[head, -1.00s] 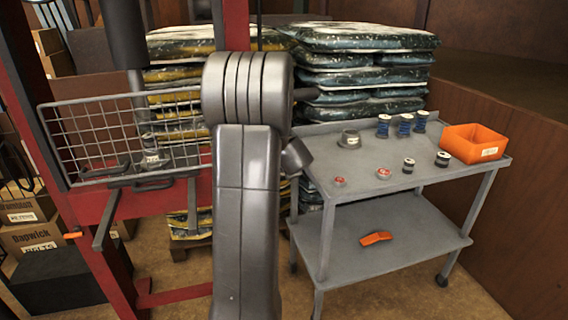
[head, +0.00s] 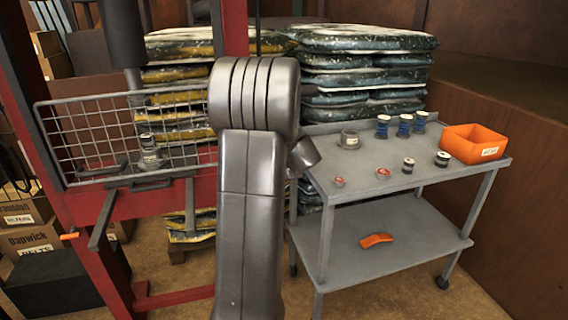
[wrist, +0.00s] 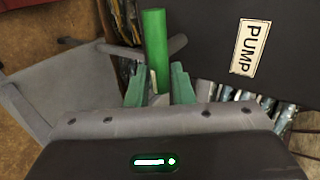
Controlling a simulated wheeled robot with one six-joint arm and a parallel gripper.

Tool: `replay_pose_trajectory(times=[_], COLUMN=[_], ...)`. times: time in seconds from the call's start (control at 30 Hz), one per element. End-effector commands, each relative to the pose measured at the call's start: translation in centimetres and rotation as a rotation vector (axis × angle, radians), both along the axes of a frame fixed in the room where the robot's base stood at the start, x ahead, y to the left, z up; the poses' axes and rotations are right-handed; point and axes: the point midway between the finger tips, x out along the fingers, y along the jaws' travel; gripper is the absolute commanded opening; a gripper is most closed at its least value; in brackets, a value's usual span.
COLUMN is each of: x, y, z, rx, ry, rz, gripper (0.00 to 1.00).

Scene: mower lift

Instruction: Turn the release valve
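In the wrist view a dark surface with a PUMP label (wrist: 250,48) is at the upper right. A green upright bar (wrist: 155,38) stands beside it, with a grey crosspiece (wrist: 176,45) showing on both sides of it. I cannot tell which of these is the release valve. My gripper (wrist: 158,72) has its two teal fingers apart, one on each side of the bar's lower end. Narrow gaps seem to show between the fingers and the bar; firm contact is not visible. In the head view my arm hides the gripper.
In the head view a red lift frame (head: 103,262) with a wire basket (head: 95,125) stands at the left. A grey cart (head: 400,195) holds spools, small parts and an orange bin (head: 475,143). Stacked bags (head: 365,75) are behind. Some floor is clear in front.

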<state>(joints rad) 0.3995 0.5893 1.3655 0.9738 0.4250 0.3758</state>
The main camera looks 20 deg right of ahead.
Motion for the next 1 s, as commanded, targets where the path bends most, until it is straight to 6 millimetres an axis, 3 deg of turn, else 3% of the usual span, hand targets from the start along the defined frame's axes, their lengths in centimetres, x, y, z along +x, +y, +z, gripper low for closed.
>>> replay_pose_trajectory(times=[0.07,0.47,1.0], x=[0.0,-0.6,-8.7], y=[0.0,-0.1,-0.3], z=[0.0,0.5,6.0], rx=[0.0,-0.002,-0.002], ry=[0.0,-0.002,-0.003], rz=[0.0,-0.001,-0.002], gripper=[0.35,0.35,0.35])
